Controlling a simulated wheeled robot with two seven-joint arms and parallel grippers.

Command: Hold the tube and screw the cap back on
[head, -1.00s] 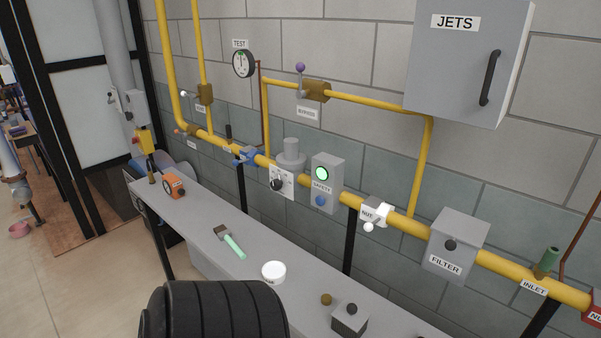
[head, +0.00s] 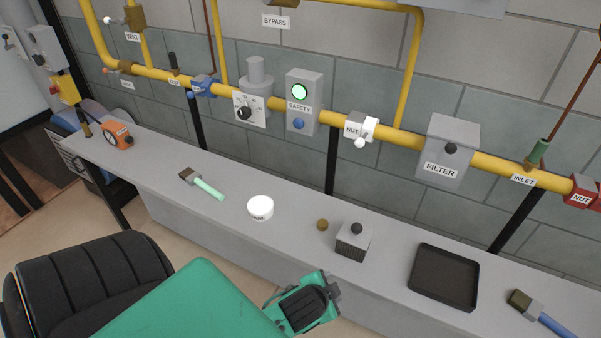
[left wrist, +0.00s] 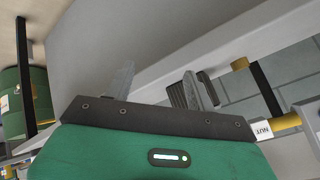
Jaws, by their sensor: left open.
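I cannot make out for certain which thing is the tube or its cap. A small round brass piece (head: 322,225) lies on the bench, left of a grey ribbed block (head: 352,242) with a black knob. A short green cylinder (head: 538,153) stands tilted on a brass fitting at the inlet of the yellow pipe. My left gripper (left wrist: 160,84) is open, with nothing seen held between its fingers. In the head view its green arm reaches in at the bottom, in front of the bench, and its fingers are hard to see there. My right gripper is not in view.
The grey bench (head: 290,240) also carries a green-handled brush (head: 205,187), a white tub (head: 260,208), an orange gauge (head: 119,136), a dark tray (head: 444,277) and a blue-handled brush (head: 540,314). The yellow pipe (head: 400,145) with a filter box (head: 448,150) runs behind.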

